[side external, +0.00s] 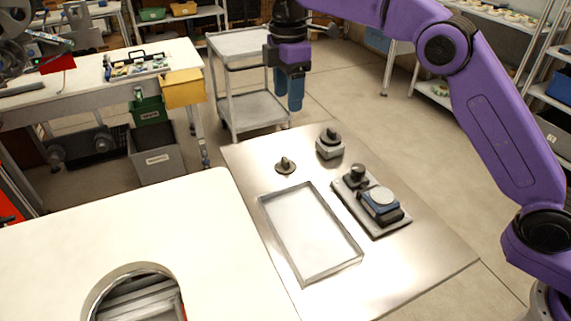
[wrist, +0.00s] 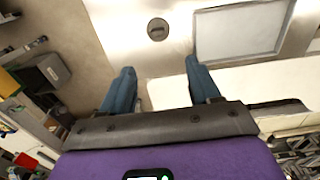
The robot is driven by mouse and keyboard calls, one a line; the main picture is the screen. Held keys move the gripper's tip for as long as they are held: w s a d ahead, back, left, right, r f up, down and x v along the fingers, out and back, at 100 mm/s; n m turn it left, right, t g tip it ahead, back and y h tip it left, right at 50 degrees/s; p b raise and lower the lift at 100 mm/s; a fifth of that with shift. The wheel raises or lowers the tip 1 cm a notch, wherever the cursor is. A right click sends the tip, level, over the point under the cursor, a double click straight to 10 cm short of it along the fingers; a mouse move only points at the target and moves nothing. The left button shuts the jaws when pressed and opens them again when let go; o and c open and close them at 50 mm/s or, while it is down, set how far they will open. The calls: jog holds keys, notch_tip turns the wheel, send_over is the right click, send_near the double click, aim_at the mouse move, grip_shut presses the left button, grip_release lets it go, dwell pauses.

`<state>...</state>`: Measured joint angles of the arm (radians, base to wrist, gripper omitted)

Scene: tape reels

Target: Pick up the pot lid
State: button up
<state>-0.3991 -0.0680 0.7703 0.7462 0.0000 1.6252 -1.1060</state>
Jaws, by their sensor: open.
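A small round lid with a dark knob (side external: 286,166) lies flat on the metal tabletop, beyond the far left corner of the shallow tray. In the wrist view the round lid (wrist: 158,29) shows near the top, ahead of the gap between my fingers. My gripper (side external: 294,92) hangs well above the table's far side, fingers pointing down and clear of everything. In the wrist view its two blue fingers (wrist: 160,66) are spread apart with nothing between them.
The shallow metal tray (side external: 263,222) lies in the middle of the metal table (side external: 420,270). A block with a dark knob (side external: 330,146) stands to the lid's right. A plate carrying a blue device (side external: 381,205) sits right of the tray. A white table (side external: 200,225) adjoins on the left.

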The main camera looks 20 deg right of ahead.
send_over(287, 158)
jog(key=f, duration=1.1)
jog(key=shift+s+f, duration=0.15)
jog(key=shift+s, duration=0.2)
jog(key=shift+w+f, duration=0.15)
jog(key=shift+f, duration=1.3)
jog(key=shift+w+f, duration=0.15)
jog(key=shift+f, duration=1.25)
jog(key=c, duration=1.1)
